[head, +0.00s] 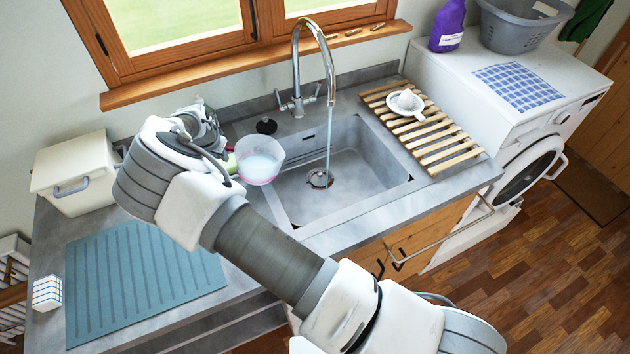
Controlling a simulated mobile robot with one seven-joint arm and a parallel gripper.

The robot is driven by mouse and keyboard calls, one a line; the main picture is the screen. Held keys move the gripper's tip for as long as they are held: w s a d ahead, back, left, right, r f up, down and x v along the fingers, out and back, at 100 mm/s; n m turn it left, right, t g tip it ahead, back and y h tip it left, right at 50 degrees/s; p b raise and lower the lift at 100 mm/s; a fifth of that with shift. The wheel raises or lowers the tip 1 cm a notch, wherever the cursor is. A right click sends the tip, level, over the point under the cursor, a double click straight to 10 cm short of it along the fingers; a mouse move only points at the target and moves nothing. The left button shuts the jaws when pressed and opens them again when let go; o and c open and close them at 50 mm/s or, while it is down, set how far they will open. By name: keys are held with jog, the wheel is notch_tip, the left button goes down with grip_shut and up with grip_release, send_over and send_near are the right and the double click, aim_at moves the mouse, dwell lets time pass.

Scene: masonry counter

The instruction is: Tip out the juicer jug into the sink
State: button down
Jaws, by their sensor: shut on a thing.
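The juicer jug (260,160) is a clear cup with a pink base and whitish contents. It is held above the counter at the left edge of the sink (375,150) and looks close to upright. The sink is a grey stone basin with a round drain. Water runs from the chrome tap (314,60) down to the drain. A white juicer top (405,104) lies on the wooden slatted rack (440,145) at the right of the sink.
A black plug (266,126) sits behind the jug. A cream bin (75,172) and a blue ribbed mat (140,275) are on the left counter, with a small white block (47,293). A washing machine (530,80) with a purple bottle (447,25) and grey basket (520,25) stands right.

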aim_at(237, 150)
jog(key=d+r+y, duration=0.2)
jog(key=d, duration=0.1)
jog(key=d+r+y, duration=0.1)
jog(key=shift+s+d+m+t, duration=0.25)
jog(key=shift+m+t, duration=0.05)
jog(key=shift+m, duration=0.1)
jog(key=shift+d+f+y+b, duration=0.25)
jog(key=shift+f+y+b, duration=0.05)
jog(key=shift+f+b, duration=0.15)
jog(key=shift+d+r+y+b, duration=0.3)
jog(key=shift+b, duration=0.1)
jog(key=shift+d+r, duration=0.1)
jog(key=shift+r, duration=0.15)
jog(key=f+b, duration=0.1)
jog(key=b, duration=0.4)
jog(key=shift+d+f+y, duration=0.15)
jog(key=shift+d+y, duration=0.15)
jog(key=shift+d, duration=0.1)
jog(key=d+r+b, duration=0.1)
jog(key=r+y+b, duration=0.1)
jog(key=b, duration=0.1)
jog(key=d+r+y+b, duration=0.1)
jog(key=r+b, duration=0.1)
jog(key=shift+s+d+m+t, duration=0.3)
jog(key=shift+s+m+t, duration=0.1)
